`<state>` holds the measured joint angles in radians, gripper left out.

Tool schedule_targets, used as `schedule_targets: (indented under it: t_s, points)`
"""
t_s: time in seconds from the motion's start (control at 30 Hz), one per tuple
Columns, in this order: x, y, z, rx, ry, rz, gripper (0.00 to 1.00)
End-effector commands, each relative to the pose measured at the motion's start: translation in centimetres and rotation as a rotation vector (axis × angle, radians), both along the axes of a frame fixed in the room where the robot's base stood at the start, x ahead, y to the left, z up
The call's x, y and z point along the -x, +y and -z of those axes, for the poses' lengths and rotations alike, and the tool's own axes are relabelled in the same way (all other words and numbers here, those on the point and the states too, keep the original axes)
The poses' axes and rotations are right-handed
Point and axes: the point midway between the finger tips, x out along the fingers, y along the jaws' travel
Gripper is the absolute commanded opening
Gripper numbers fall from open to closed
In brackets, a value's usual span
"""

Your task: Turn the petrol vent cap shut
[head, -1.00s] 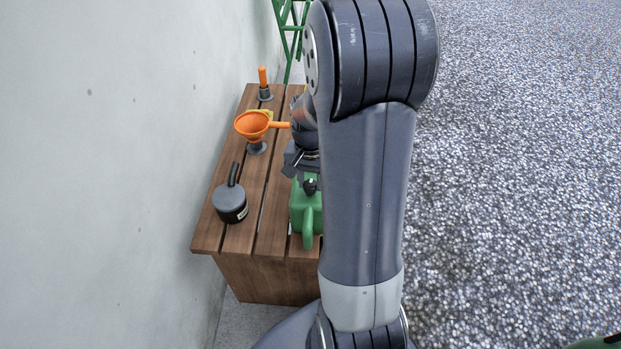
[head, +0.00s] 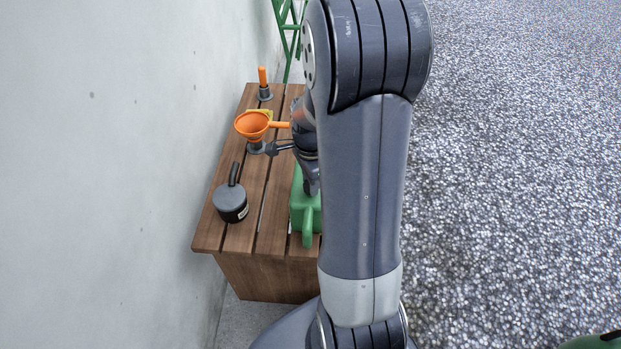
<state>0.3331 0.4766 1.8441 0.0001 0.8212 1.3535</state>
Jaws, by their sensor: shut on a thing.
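The green petrol can (head: 307,222) stands on the wooden bench, partly hidden behind my arm. My gripper (head: 311,188) points down at the top of the can, where the dark vent cap sits. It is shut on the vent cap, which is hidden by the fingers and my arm. How far the cap is turned cannot be seen.
On the wooden bench (head: 236,238), an orange funnel (head: 253,126) rests in a dark stand, close left of my wrist. A grey-black oil can (head: 231,204) stands at the front left. An orange-handled tool (head: 263,82) stands at the back. A pale wall (head: 110,170) runs along the left.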

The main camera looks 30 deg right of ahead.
Motion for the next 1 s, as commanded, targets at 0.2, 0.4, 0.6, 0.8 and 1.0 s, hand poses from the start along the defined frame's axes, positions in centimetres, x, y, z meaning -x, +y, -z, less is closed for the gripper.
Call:
schedule_targets:
  t_s: [0.2,0.4,0.6,0.8,1.0]
  points:
    - [0.0,-0.01,-0.05,0.0,-0.001,0.194,0.07]
    - [0.01,-0.01,-0.05,0.0,-0.001,0.339,0.07]
    - [0.02,0.0,-0.05,0.0,-0.001,0.439,0.07]
    - [0.03,0.0,-0.04,0.0,-0.001,0.49,0.07]
    - [0.04,0.01,-0.03,0.0,-0.001,0.507,0.07]
